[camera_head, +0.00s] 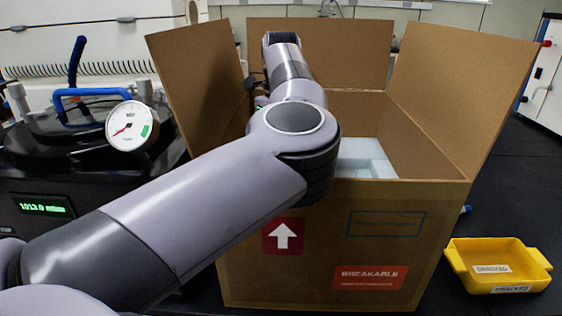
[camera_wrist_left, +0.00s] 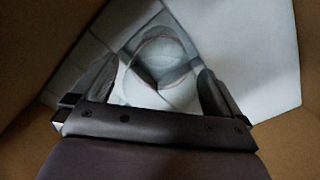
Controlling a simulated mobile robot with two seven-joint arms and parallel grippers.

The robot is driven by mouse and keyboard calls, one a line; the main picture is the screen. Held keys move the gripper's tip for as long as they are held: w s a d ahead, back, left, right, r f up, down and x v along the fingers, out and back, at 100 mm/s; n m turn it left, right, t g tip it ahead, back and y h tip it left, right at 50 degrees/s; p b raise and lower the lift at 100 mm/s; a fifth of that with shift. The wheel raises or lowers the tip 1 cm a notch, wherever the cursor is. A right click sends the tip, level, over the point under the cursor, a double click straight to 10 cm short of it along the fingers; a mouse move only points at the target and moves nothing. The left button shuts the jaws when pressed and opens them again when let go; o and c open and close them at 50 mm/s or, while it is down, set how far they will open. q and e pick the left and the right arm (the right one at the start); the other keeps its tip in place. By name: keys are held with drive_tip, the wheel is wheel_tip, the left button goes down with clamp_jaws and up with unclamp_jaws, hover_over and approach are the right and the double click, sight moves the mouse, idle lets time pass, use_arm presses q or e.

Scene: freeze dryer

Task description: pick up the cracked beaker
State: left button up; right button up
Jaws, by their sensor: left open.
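A clear round glass beaker (camera_wrist_left: 160,82) sits in a pocket of the pale foam insert (camera_wrist_left: 265,55) in the left wrist view. A thin reddish line shows along its rim; I cannot make out a crack. My left gripper (camera_wrist_left: 156,85) is open, with one finger on each side of the beaker. I cannot tell whether the fingers touch the glass. In the head view my left arm reaches over the open cardboard box (camera_head: 420,210), and the gripper and beaker are hidden. My right gripper is not in view.
The box flaps stand up around the opening, and box walls lie close around the left gripper. A yellow tray (camera_head: 498,266) labelled "CRACKED" stands to the right of the box. A dryer with a round gauge (camera_head: 132,126) stands at the left. The right of the table is mostly clear.

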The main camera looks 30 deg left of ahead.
use_arm(q)
drive_tip(key=shift+f, duration=0.9)
drive_tip(key=c, duration=1.1)
drive_tip(key=shift+r, duration=0.1)
